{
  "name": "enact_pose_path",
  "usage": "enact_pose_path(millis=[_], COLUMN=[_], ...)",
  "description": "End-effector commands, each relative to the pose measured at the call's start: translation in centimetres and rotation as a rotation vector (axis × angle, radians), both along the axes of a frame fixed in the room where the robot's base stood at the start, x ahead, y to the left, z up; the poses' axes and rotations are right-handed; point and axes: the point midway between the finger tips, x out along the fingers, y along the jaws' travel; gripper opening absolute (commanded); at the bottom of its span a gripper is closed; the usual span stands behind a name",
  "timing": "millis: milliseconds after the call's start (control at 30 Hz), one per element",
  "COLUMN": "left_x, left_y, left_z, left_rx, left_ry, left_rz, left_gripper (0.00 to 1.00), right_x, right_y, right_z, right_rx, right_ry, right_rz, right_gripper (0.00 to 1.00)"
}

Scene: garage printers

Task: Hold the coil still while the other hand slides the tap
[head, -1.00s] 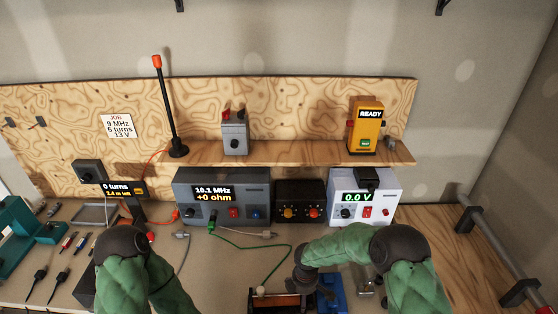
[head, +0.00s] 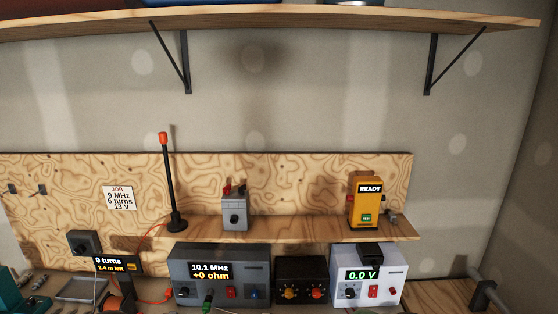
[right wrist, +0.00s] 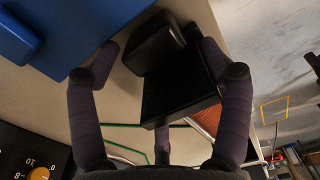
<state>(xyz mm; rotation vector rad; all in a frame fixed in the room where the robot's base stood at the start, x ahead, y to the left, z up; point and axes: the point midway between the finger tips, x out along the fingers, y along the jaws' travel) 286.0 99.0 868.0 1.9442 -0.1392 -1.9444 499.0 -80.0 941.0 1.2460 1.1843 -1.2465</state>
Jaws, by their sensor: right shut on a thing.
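In the right wrist view my right gripper (right wrist: 158,65) has its fingers around a black block (right wrist: 180,95), shut on it. A ribbed copper-brown part (right wrist: 207,118), seemingly the coil, shows just behind the block, mostly hidden by it and a finger. I cannot make out the tap. The job card (head: 119,198) reads 9 MHz, 6 turns, 13 V. The grey analyser (head: 215,277) reads 10.1 MHz and +0 ohm. The turns display (head: 117,264) reads 0 turns.
A blue block (right wrist: 75,35) stands close beside the gripper, with a green wire (right wrist: 120,126) below. A white supply (head: 366,277) reads 0.0 V. A yellow READY box (head: 366,203) and an antenna (head: 169,185) stand on the ledge.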

Motion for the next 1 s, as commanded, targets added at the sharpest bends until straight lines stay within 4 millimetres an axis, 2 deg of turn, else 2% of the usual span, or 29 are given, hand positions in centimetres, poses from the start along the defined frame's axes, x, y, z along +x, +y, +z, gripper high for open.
enact_pose_path(millis=[33, 67, 100, 133, 1000], left_x=[0.0, 0.0, 0.0, 0.0, 0.0], left_y=[0.0, 0.0, 0.0, 0.0, 0.0], left_z=[-0.12, -0.13, -0.09, -0.09, -0.05], left_rx=[0.0, 0.0, 0.0, 0.0, 0.0], left_ry=[0.0, 0.0, 0.0, 0.0, 0.0], left_rz=[0.0, 0.0, 0.0, 0.0, 0.0], left_gripper=[0.4, 0.4, 0.4, 0.4, 0.4], right_x=[-0.06, -0.13, -0.13, -0.13, 0.11], right_y=[-0.02, -0.02, -0.02, -0.03, -0.06], right_z=[-0.22, -0.28, -0.26, -0.25, 0.41], right_rx=[0.0, -0.001, -0.001, -0.001, 0.0], right_ry=[0.001, 0.003, 0.003, 0.003, -0.002], right_rz=[0.001, 0.001, 0.001, 0.001, -0.001], right_gripper=[0.2, 0.82, 0.93, 1.0, 1.0])
